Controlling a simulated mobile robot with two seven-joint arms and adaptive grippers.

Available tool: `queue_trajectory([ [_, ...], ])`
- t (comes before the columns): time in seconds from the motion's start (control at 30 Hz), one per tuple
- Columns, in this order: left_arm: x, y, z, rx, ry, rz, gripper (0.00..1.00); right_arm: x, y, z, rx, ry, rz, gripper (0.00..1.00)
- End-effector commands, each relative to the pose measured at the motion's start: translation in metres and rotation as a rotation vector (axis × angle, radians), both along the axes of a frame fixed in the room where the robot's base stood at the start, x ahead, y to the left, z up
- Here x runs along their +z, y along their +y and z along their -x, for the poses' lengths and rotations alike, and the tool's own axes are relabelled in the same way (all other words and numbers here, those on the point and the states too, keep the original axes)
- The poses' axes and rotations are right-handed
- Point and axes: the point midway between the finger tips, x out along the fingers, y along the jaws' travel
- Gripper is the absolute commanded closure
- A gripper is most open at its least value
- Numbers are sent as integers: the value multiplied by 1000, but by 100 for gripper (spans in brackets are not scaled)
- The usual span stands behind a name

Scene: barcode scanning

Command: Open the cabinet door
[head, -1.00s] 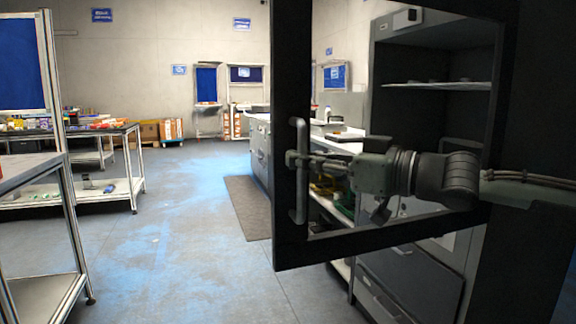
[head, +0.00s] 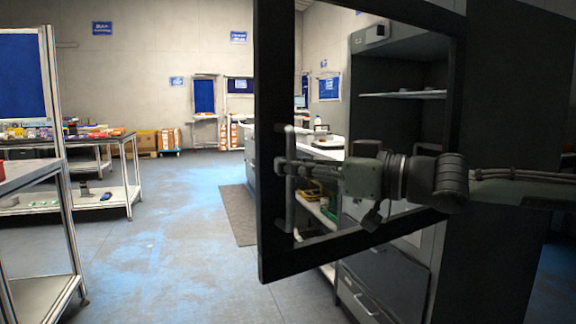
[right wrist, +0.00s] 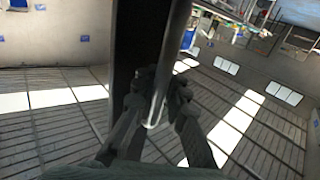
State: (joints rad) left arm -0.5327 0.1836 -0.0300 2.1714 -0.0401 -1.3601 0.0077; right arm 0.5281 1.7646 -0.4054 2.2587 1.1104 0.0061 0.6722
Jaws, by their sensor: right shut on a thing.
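The cabinet door (head: 267,220) is a dark frame around a see-through pane, and it stands swung open from the dark cabinet (head: 500,120). Its upright grey bar handle (head: 289,214) is near the door's left edge. My right gripper (head: 286,166) is shut on the handle at mid-height, its arm coming in from the right. In the right wrist view the handle (right wrist: 173,50) runs between the fingers of the gripper (right wrist: 158,90), beside the dark door edge (right wrist: 125,50). My left gripper is out of view.
Inside the cabinet is a shelf (head: 403,94); drawers (head: 385,285) sit below. A long counter (head: 325,152) stands behind the door. A metal-framed table (head: 40,180) and a bench (head: 105,195) are at left. The floor (head: 165,240) between is clear, with a dark mat (head: 237,215).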

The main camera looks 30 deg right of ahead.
Motion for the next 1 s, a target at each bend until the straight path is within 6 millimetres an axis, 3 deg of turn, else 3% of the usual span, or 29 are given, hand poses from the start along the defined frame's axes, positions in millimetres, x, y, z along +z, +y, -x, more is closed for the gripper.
queue_trajectory([
  [0.5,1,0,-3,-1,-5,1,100,3,-4,-2,-8,-6,1,100],
  [0.53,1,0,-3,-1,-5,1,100,3,-4,-2,-8,-5,0,89],
  [0.7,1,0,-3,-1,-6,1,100,2,-3,-2,-6,-4,0,68],
  [1.0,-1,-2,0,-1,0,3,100,1,-1,-1,-2,-2,0,66],
])
